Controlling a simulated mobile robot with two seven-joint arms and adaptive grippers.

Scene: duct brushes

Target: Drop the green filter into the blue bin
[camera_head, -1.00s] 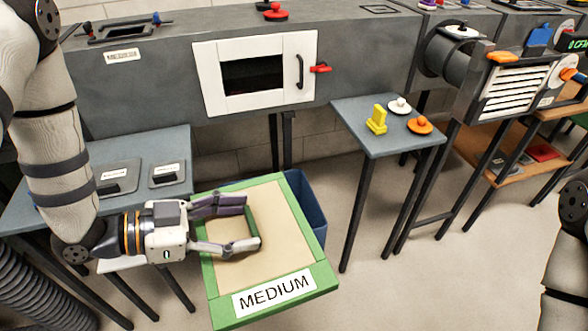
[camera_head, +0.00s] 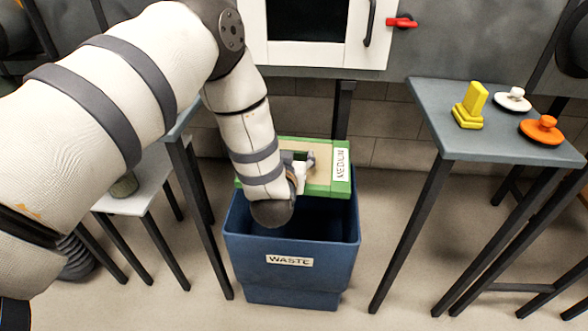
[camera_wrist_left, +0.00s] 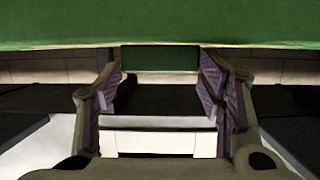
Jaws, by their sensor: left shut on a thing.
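The green filter (camera_head: 318,189), with a tan face and a MEDIUM label, is over the back part of the blue bin (camera_head: 290,284), which is marked WASTE. Whether it touches the bin's rim I cannot tell. My left gripper (camera_head: 301,164) is shut on the filter's green handle, partly hidden behind my wrist. In the left wrist view, the fingers (camera_wrist_left: 160,78) are on either side of the green handle (camera_wrist_left: 160,60), and the filter's green edge (camera_wrist_left: 160,25) fills the top. The visible front inside of the bin is empty. My right gripper is out of view.
A white hatch (camera_head: 318,35) with a red latch (camera_head: 401,22) is behind. Floor is clear between the bin and right table.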

